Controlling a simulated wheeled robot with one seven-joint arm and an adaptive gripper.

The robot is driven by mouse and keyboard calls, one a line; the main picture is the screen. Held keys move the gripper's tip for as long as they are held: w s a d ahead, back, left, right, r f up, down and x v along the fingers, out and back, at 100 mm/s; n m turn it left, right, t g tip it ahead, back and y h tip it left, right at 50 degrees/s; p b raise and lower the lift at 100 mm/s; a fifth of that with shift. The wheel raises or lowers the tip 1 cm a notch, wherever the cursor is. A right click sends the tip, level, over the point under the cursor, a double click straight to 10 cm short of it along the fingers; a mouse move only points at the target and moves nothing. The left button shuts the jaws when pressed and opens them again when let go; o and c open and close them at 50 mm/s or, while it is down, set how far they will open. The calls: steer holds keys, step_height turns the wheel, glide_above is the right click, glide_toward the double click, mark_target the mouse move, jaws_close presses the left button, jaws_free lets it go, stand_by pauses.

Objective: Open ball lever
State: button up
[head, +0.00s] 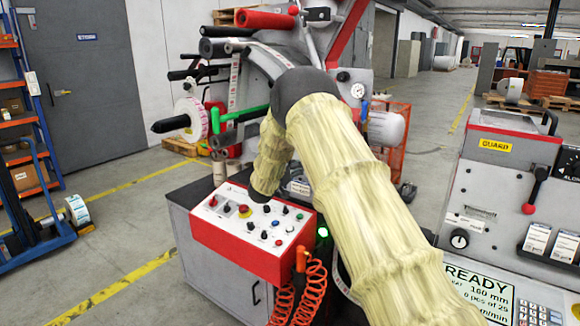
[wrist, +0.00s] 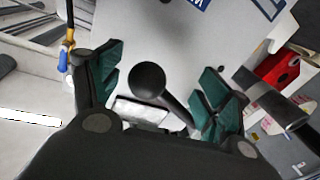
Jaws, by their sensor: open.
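In the wrist view a black ball knob (wrist: 147,80) sits at the end of a dark lever rod (wrist: 178,110) in front of a pale grey panel. My gripper (wrist: 163,82) is open, with one green-padded finger on each side of the knob. The knob is nearer the left finger, and gaps show on both sides, so neither finger appears to touch it. How deep the knob sits between the fingers is hard to tell. In the head view my sleeved arm reaches toward the machine and hides the gripper and this lever.
A red-framed control box (head: 250,232) with buttons stands below my arm, with coiled orange hoses (head: 312,290) at its front. The label machine (head: 345,50) has several protruding rollers. A grey console (head: 500,190) with a red-knobbed lever (head: 537,183) is at right.

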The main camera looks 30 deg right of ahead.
steer(key=c, duration=1.5)
steer(key=shift+o, duration=0.2)
steer(key=shift+r, duration=0.1)
